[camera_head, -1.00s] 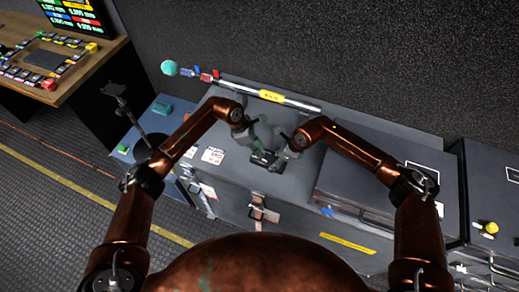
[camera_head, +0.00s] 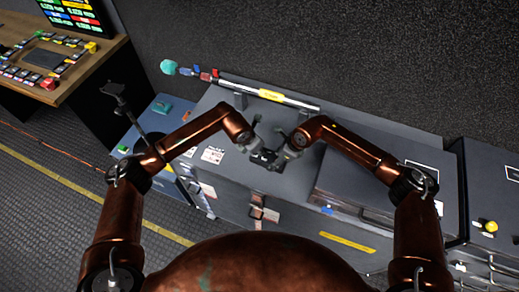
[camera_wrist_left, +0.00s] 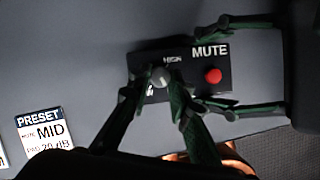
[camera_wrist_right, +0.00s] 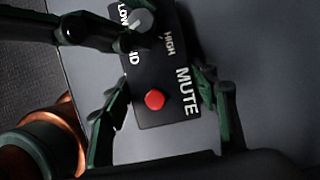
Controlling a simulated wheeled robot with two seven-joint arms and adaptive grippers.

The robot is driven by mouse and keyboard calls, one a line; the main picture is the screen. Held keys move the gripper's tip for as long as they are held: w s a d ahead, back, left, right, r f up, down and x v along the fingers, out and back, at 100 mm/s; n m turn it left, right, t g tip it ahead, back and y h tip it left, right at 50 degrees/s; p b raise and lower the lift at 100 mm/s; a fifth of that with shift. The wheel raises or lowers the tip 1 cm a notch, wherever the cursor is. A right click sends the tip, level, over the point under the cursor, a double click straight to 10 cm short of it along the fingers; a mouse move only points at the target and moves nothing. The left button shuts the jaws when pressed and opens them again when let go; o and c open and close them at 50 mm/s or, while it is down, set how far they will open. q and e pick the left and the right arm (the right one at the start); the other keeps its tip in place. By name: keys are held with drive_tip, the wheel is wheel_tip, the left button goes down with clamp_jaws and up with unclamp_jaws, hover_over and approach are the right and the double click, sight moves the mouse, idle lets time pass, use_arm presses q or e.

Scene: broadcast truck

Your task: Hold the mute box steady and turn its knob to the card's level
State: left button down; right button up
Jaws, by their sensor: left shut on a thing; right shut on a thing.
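The black mute box (camera_head: 265,160) lies on a grey case top between my grippers. Its red button (camera_wrist_left: 213,76) and grey knob (camera_wrist_left: 160,76) show in the left wrist view. My left gripper (camera_wrist_left: 160,86) is shut on the knob, a finger on each side. My right gripper (camera_wrist_right: 163,96) is shut across the box's MUTE end. The right wrist view shows LOW, a partly covered MID and HIGH around the knob (camera_wrist_right: 139,20); I cannot read its pointer surely. The preset card (camera_wrist_left: 42,137) reads MID, 20 dB, left of the box.
A second card (camera_head: 190,152) lies left of the preset card. A pole (camera_head: 270,95) with a yellow label runs behind the box. Bare case top surrounds the box.

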use_arm(q)
drive_tip(key=shift+s+d+n+t+y, duration=0.15)
drive_tip(key=shift+n+y, duration=0.15)
drive_tip(key=shift+n, duration=0.65)
drive_tip(key=shift+w+n+t+y, duration=0.15)
drive_tip(key=shift+n+y, duration=0.15)
drive_tip(key=shift+n, duration=0.65)
drive_tip(key=shift+s, duration=0.1)
drive_tip(key=c, duration=1.8)
unclamp_jaws()
drive_tip(key=shift+o, duration=0.2)
drive_tip(key=v, duration=1.2)
drive_tip(key=shift+s, duration=0.1)
use_arm(e)
drive_tip(key=o, duration=1.5)
drive_tip(key=shift+c, duration=0.2)
drive_tip(key=shift+r, duration=0.1)
